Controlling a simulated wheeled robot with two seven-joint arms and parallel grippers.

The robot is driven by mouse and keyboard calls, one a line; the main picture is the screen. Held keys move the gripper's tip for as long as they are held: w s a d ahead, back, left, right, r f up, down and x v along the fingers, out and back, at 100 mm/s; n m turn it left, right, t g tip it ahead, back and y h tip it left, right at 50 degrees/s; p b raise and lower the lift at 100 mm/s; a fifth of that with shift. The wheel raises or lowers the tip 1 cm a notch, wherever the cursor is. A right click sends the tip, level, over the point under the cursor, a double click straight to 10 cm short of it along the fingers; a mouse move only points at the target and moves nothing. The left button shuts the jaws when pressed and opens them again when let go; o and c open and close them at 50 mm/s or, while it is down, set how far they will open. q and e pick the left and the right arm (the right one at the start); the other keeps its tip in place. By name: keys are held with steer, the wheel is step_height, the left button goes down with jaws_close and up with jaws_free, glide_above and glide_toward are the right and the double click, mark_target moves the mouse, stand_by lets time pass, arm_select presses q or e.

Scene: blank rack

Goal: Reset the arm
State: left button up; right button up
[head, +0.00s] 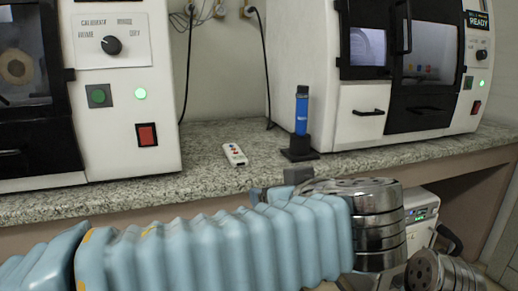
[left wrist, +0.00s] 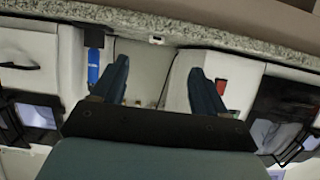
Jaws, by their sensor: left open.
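My left arm (head: 220,245), in a pale blue ribbed sleeve with metal rings at its end, crosses the bottom of the head view in front of the counter. My left gripper (left wrist: 159,64) shows in the left wrist view with its two dark blue fingers spread apart and nothing between them. That view is upside down, with the counter edge along the top. In the head view the fingers are mostly hidden behind the arm. My right gripper is in neither view.
A speckled stone counter (head: 205,150) carries a white machine (head: 125,110) at left and another (head: 310,65) at right. Between them lie a small white remote (head: 235,154) and a blue tool (head: 301,112) upright in a black stand (head: 299,150). A white device (head: 420,215) sits under the counter.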

arm_select(q)
steer(key=w+a+f+m+g+h+p, duration=0.1)
steer(key=w+f+m+g+h, duration=0.2)
steer(key=f, duration=1.3)
steer(key=w+a+f+m+g+p, duration=0.1)
steer(key=f+m+g, duration=0.35)
steer(key=f, duration=1.15)
steer(key=s+a+f+n+g+h+p, duration=0.1)
steer(key=s+a+f, duration=0.3)
steer(key=f, duration=0.4)
steer(key=s+a+f+n+g+h+p, duration=0.1)
steer(key=s+a+f+n+g+h, duration=0.1)
steer(key=s+a+f, duration=0.2)
steer(key=s+a+f+n+g+h+p, duration=0.1)
steer(key=s+a+f+n+h, duration=0.1)
steer(key=s+a+f, duration=0.2)
step_height(320, 180, down, 8)
steer(key=s, duration=0.3)
steer(key=shift+g+h, duration=0.3)
steer(key=shift+g, duration=0.05)
